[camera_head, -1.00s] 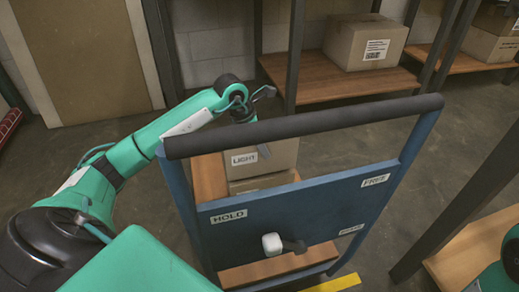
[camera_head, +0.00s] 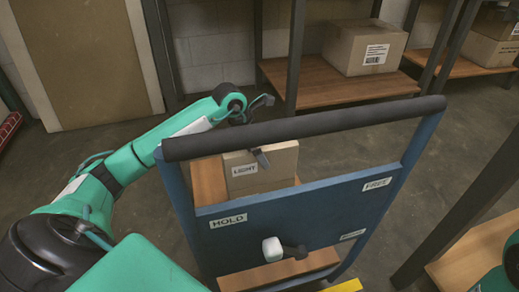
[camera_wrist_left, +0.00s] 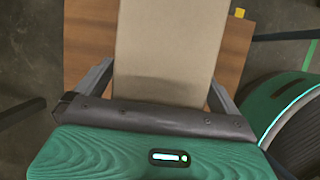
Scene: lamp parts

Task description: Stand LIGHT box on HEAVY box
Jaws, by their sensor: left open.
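The LIGHT box (camera_head: 262,168) is a tan carton with a white label, upright on the cart behind its blue panel. The panel hides its lower part, so I cannot see what it rests on. My left gripper (camera_head: 261,156) is at the box's top, partly behind the black handle bar. In the left wrist view my left gripper (camera_wrist_left: 161,92) is open, one finger on each side of the tan box (camera_wrist_left: 170,45). I cannot make out a HEAVY label. My right gripper is out of view.
The cart's black handle bar (camera_head: 305,128) crosses above my left gripper. A carton (camera_head: 365,48) stands on the wooden shelf behind. A dark post stands at right.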

